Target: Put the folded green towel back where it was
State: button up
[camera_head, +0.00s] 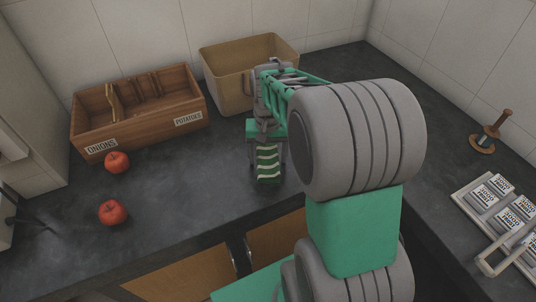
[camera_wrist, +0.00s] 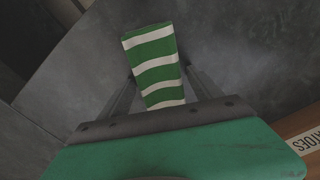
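The folded green towel with white stripes (camera_head: 268,165) is between the fingers of my gripper (camera_head: 267,155), in front of the tan bin. In the wrist view the towel (camera_wrist: 152,62) stands between the two fingertips, which meet its left and right edges. The gripper appears shut on it. The palm hides the towel's near end in the wrist view. I cannot tell whether its lower end touches the dark counter (camera_head: 185,205).
A wooden box labelled onions and potatoes (camera_head: 139,120) stands back left, beside the tan bin (camera_head: 235,90). Two red apples (camera_head: 117,162) (camera_head: 112,212) lie on the left counter. At right are a wooden-handled stand (camera_head: 490,135) and a tray (camera_head: 472,200) of labelled packets.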

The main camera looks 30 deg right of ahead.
aim_at(268, 155)
jog(key=shift+o, duration=0.2)
notch_tip(268, 155, up, 12)
jog(key=s+a+f+n, duration=0.1)
jog(key=s+a+f, duration=0.1)
jog(key=s+a, duration=0.1)
jog(key=s+a+f+n+t, duration=0.1)
jog(key=s+a+f+n, duration=0.1)
jog(key=s+a, duration=0.1)
jog(key=s+a+f+n+t, duration=0.1)
jog(key=s+a+f, duration=0.1)
jog(key=s, duration=0.3)
jog(key=shift+s+a+f+n+p, duration=0.15)
jog(key=shift+a+f+n+p, duration=0.1)
jog(key=shift+a+n+p, duration=0.25)
jog(key=shift+f, duration=0.2)
notch_tip(268, 155, up, 6)
jog(key=p, duration=0.4)
jog(key=shift+w+r+t+p, duration=0.2)
jog(key=shift+w+t+p, duration=0.2)
